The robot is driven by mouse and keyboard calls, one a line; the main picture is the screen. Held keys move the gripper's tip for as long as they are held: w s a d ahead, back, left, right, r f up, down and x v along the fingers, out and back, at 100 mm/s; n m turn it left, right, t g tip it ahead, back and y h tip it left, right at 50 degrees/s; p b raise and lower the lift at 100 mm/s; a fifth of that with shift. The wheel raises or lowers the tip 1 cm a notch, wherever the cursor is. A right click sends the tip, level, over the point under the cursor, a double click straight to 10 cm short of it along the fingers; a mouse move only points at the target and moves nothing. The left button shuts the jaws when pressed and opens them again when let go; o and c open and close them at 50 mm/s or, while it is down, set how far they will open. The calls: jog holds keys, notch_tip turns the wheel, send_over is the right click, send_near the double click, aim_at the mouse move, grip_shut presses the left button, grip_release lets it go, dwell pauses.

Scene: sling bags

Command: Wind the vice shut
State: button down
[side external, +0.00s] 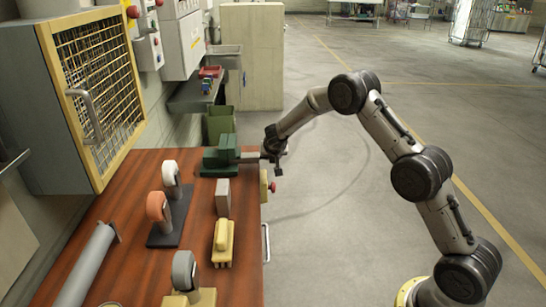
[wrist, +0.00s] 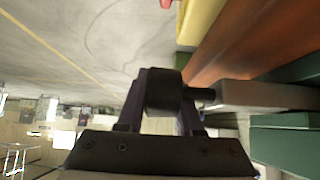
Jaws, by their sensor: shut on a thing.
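The green vice (side external: 222,155) is mounted at the far right corner of the wooden bench. It also shows at the right of the wrist view (wrist: 285,142). Its light grey screw part points out past the bench edge, towards my arm. My gripper (side external: 274,147) is at the outer end of this part. In the wrist view my gripper (wrist: 163,100) is shut on the vice's black handle (wrist: 163,90), with a finger on either side. A short dark rod joins the handle to the grey part. I cannot tell how wide the vice jaws stand.
The brown bench top (side external: 130,225) carries a grey block (side external: 223,197), a yellow piece (side external: 223,240) and several stands with round heads. A red button (side external: 271,187) sticks out from the bench edge. A mesh-door cabinet (side external: 95,80) hangs at left. The floor on the arm's side is clear.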

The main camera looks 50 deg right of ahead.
jog(key=c, duration=0.6)
grip_release()
jog(key=shift+o, duration=0.2)
jog(key=v, duration=1.3)
jog(key=shift+s+a+r, duration=0.2)
jog(key=shift+r, duration=0.05)
